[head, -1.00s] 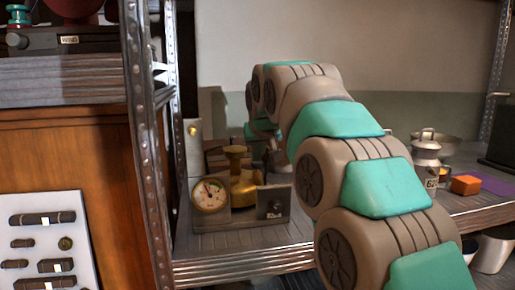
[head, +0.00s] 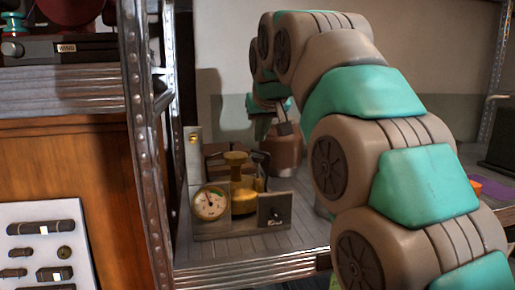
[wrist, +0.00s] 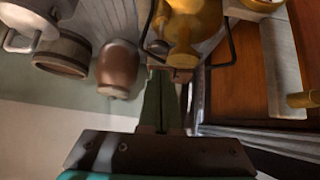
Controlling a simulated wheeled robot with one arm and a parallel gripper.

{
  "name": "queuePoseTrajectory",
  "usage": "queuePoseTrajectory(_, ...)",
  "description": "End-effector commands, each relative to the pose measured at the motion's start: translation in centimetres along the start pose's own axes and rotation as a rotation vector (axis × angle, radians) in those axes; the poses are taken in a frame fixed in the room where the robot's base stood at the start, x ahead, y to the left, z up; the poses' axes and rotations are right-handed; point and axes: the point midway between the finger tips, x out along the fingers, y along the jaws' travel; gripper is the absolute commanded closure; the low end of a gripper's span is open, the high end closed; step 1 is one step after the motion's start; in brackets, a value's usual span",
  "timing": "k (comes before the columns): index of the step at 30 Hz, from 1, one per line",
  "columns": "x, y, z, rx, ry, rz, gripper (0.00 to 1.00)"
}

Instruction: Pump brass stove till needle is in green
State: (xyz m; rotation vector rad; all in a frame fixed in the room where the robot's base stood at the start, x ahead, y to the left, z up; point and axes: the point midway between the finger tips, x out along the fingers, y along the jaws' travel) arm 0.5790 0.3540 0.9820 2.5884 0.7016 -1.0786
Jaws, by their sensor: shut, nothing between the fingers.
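The brass stove (head: 241,194) stands upright on a metal shelf, with a black wire frame around it. It shows at the top of the wrist view (wrist: 195,28). Its round white gauge (head: 210,203) is at the front left in the head view. The gauge has a dark needle and some colour on the dial; I cannot tell which zone the needle is in. My gripper (head: 284,128) is above and behind the stove, to its right, touching nothing I can see. In the wrist view my gripper (wrist: 163,76) is shut and empty, just below the stove.
A brown pot (head: 284,157) stands behind the stove to the right, close under my gripper. A metal post (head: 150,140) rises left of the shelf. My arm covers the shelf's right part.

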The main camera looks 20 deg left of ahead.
Motion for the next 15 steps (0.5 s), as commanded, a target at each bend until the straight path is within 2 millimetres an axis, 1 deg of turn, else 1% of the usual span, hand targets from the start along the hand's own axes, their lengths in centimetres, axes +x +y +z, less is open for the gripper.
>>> queuePoseTrajectory(1, -1.0, 0.1, -0.1, 0.0, 0.005, 0.001, 1.0)
queuePoseTrajectory(6, -3.1, 0.0, 0.0, 0.0, 0.0, 0.0, 1.0)
queuePoseTrajectory(10, -3.8, 0.0, -0.1, 0.0, 0.002, 0.0, 1.0)
queuePoseTrajectory(15, -4.0, 0.0, 0.0, 0.0, 0.0, 0.0, 1.0)
